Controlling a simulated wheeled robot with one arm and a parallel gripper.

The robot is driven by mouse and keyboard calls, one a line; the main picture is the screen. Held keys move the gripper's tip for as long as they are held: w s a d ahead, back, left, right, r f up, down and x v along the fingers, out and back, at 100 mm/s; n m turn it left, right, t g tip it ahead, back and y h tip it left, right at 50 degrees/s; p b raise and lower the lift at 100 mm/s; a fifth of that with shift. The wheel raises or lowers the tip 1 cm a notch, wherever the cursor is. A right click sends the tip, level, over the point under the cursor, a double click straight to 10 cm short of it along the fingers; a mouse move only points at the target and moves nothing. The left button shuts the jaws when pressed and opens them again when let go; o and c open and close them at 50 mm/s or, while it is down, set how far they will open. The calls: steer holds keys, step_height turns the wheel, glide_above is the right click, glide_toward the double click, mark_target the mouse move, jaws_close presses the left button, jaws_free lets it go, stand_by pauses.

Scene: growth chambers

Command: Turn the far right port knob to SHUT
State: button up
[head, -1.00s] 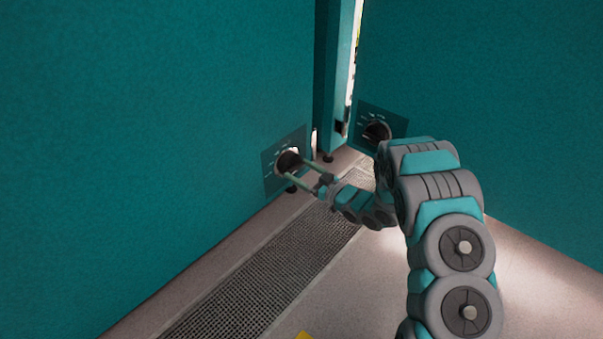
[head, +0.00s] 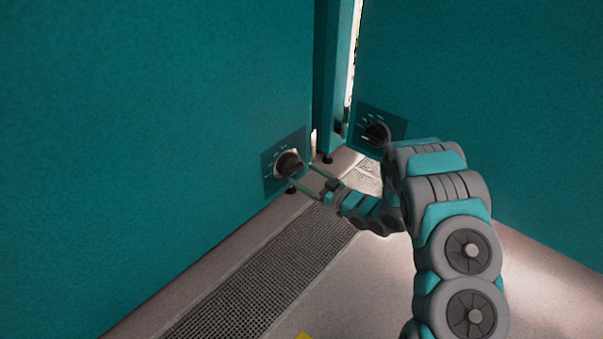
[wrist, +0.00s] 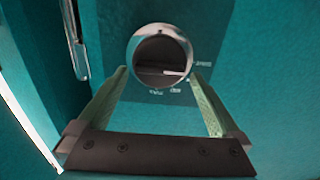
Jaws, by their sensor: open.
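A dark round knob (head: 289,164) with a pale ring sits on a dark label plate (head: 270,178) low on the left teal wall. In the wrist view the knob (wrist: 160,52) faces me; a white pointer mark lies right of its middle, toward the lower right. Small white labels stand around it, too small to read. My gripper (head: 303,175) is open, just off this knob. In the wrist view its two green fingers (wrist: 158,75) point at the knob's lower part, one on each side, with nothing between them. A second dark knob (head: 376,134) is on the right teal wall.
A floor grating (head: 270,270) runs along the left wall's foot. A narrow bright gap (head: 353,60) and a teal post (head: 334,100) separate the two walls. Pale floor (head: 370,285) is open in front.

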steer(key=shift+v, duration=2.65)
steer(key=w+d+r+m+h+p, duration=0.1)
steer(key=w+d+r+h+p, duration=0.1)
steer(key=d+r+h, duration=0.4)
steer(key=w+d+r+m+h+p, duration=0.1)
steer(key=w+d+r+h, duration=0.2)
steer(key=d, duration=0.6)
steer(key=s+d+r+m+g+h+p, duration=0.1)
steer(key=s+d+r+m+h+p, duration=0.1)
steer(key=s+d+r+m+h, duration=0.25)
steer(key=s+d+r+m+g+h+p, duration=0.1)
steer(key=s+d+r+g+h, duration=0.1)
steer(key=s+d+r, duration=0.3)
steer(key=s+d+r+m+g+h, duration=0.1)
steer(key=s+r+h, duration=0.1)
steer(key=s, duration=0.4)
steer(key=s+a+r+g+y+p, duration=0.1)
steer(key=s+a+r+g, duration=0.1)
steer(key=s, duration=1)
steer(key=s+a+r+m+g+y+p, duration=0.1)
steer(key=s+a+r+g, duration=0.2)
steer(key=s, duration=0.9)
steer(key=s+a+r+m+g+y+p, duration=0.1)
steer(key=s+a+r+g, duration=0.2)
steer(key=s, duration=0.9)
steer(key=a, duration=0.3)
steer(key=shift+a+r+g+p, duration=0.2)
steer(key=shift+a+g+p, duration=0.05)
steer(key=shift+g+p, duration=0.15)
steer(key=shift+s, duration=0.1)
